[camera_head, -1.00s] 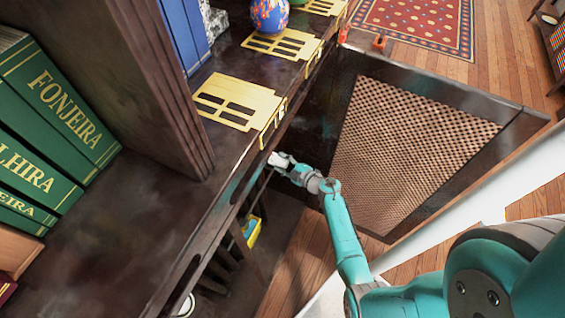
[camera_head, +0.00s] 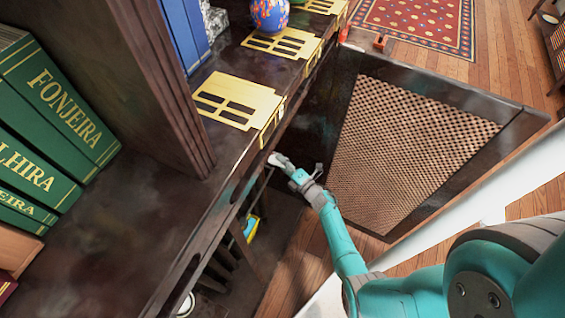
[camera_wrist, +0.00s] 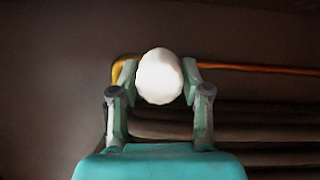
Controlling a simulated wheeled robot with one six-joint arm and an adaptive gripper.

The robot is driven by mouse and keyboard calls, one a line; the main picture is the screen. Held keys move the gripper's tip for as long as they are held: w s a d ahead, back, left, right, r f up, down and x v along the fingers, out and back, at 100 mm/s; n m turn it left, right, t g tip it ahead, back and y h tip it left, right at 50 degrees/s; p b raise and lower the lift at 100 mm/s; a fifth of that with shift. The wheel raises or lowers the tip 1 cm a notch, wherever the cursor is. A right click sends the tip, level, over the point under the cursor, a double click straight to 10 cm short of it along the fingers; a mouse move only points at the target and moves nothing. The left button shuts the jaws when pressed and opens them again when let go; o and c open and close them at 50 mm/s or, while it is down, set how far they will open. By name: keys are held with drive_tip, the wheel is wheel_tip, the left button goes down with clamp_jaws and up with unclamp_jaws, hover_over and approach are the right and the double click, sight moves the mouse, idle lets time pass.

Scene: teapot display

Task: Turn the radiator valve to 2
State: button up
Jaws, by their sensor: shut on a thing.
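The white radiator valve knob (camera_wrist: 159,76) is a rounded cap in the middle of the wrist view, between the two fingers of my gripper (camera_wrist: 160,88). The fingers are shut on it from left and right. No numbers or marks can be read on the knob. In the head view my gripper (camera_head: 283,163) reaches under the edge of the dark shelf, with a small white part at its tip. Horizontal radiator pipes or fins (camera_wrist: 240,128) show dimly behind the gripper.
An orange pipe (camera_wrist: 250,68) runs right of the knob. The dark shelf (camera_head: 130,215) carries green books (camera_head: 55,95) and yellow slotted plates (camera_head: 238,100). A panel with a woven mesh (camera_head: 410,150) stands right of my arm. A yellow object (camera_head: 252,228) lies low under the shelf.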

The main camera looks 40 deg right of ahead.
drive_tip(key=shift+a+f+n, duration=0.1)
drive_tip(key=shift+n, duration=0.4)
